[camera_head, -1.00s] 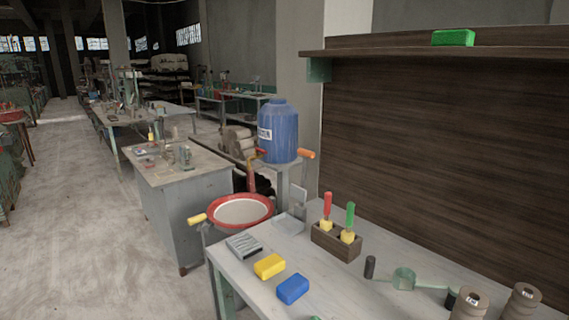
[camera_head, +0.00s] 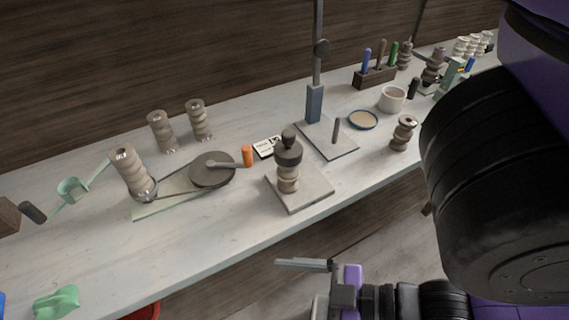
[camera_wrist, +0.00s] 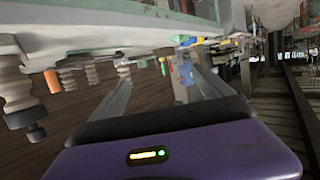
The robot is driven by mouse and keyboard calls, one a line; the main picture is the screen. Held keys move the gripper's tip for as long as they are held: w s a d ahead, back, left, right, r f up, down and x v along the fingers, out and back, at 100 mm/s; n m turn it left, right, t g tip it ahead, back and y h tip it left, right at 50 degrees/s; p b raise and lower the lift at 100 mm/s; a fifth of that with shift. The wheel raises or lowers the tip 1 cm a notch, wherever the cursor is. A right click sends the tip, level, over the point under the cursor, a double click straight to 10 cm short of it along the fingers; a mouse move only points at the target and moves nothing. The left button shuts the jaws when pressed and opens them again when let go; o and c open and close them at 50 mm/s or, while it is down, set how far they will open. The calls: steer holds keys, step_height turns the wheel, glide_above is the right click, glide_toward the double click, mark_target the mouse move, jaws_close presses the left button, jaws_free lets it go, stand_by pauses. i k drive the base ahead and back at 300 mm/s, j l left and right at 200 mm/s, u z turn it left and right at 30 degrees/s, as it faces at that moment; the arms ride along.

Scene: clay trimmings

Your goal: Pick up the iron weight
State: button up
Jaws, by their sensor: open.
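The iron weight (camera_head: 288,150) is a dark round weight with a knob on top. It sits upright on a short ribbed clay-coloured piece (camera_head: 288,180), which stands on a square grey slab (camera_head: 312,198) near the front edge of the bench. The wrist view is upside down and shows the weight (camera_wrist: 25,118) at the far left. My gripper (camera_head: 303,265) is in front of the bench edge, below and apart from the weight. In the wrist view, its two fingers (camera_wrist: 163,85) are spread with nothing held between them.
The white bench (camera_head: 215,240) runs across the view. A wheel with an orange handle (camera_head: 247,155) is left of the slab. A stand with a tall post (camera_head: 315,100) is behind right, beside a ribbed spool (camera_head: 403,133) and a white cup (camera_head: 392,98).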

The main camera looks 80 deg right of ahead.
mark_target(288, 152)
steer(key=z, duration=0.65)
steer(key=k+j+z, duration=0.1)
steer(key=z, duration=0.4)
steer(key=k+z, duration=0.25)
steer(key=z, duration=0.25)
steer(key=k+z, duration=0.15)
steer(key=z, duration=0.35)
steer(key=k+l, duration=0.15)
